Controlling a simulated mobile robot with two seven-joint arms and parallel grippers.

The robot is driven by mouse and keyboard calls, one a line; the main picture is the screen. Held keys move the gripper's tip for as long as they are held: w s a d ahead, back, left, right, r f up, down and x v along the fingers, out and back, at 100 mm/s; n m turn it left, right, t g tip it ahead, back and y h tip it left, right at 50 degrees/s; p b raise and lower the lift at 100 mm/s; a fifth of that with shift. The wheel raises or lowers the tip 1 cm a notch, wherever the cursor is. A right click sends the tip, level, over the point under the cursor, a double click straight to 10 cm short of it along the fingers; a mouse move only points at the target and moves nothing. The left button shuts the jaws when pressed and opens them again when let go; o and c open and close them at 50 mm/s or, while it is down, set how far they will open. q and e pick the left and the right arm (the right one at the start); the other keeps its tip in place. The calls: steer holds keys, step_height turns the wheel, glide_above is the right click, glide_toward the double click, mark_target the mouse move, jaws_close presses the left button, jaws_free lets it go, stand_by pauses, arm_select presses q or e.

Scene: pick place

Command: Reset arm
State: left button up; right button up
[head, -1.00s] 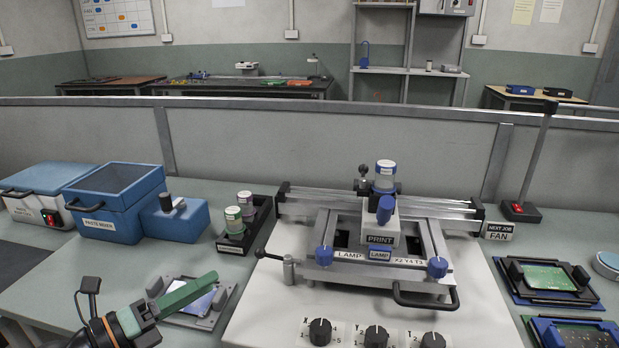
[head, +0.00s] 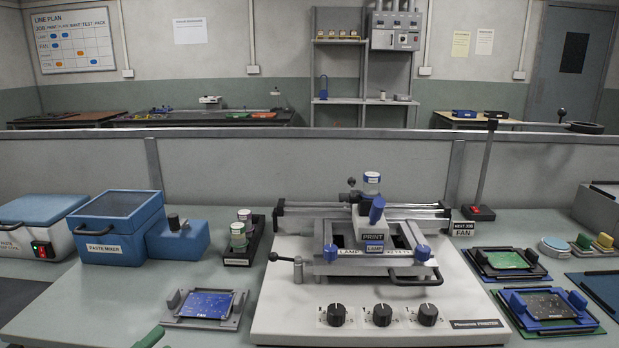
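Only a green piece (head: 149,338) of my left arm's end shows, at the bottom edge left of centre in the head view. It lies in front of the grey fixture with the blue board (head: 206,305), apart from it in the picture. The rest of the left gripper is cut off below the frame, so I cannot see its fingers or whether it holds anything. My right gripper is not in view.
The printer (head: 378,318) stands at centre, with a blue-cornered frame labelled LAMP. The blue paste mixer (head: 105,227) and a tray of jars (head: 239,258) stand left. Board fixtures (head: 548,307) lie right. Bare bench shows front left (head: 85,300).

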arm_select(q)
steer(key=s+f+n+g+y, duration=0.3)
steer(key=f+n+y, duration=0.5)
steer(key=f+n, duration=0.9)
steer(key=s+d+f+n+g+h, duration=0.2)
steer(key=s+d+f+n+g, duration=0.35)
steer(key=s+d+f, duration=0.5)
steer(key=s+a+r+y+p, duration=0.1)
steer(key=s+a+r+p, duration=0.1)
steer(key=r+p, duration=0.9)
steer(key=a+n+t+p, duration=0.1)
steer(key=p, duration=0.4)
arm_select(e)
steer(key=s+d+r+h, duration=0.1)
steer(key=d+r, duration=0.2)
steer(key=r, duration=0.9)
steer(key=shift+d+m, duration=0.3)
arm_select(q)
steer(key=shift+s+f, duration=0.1)
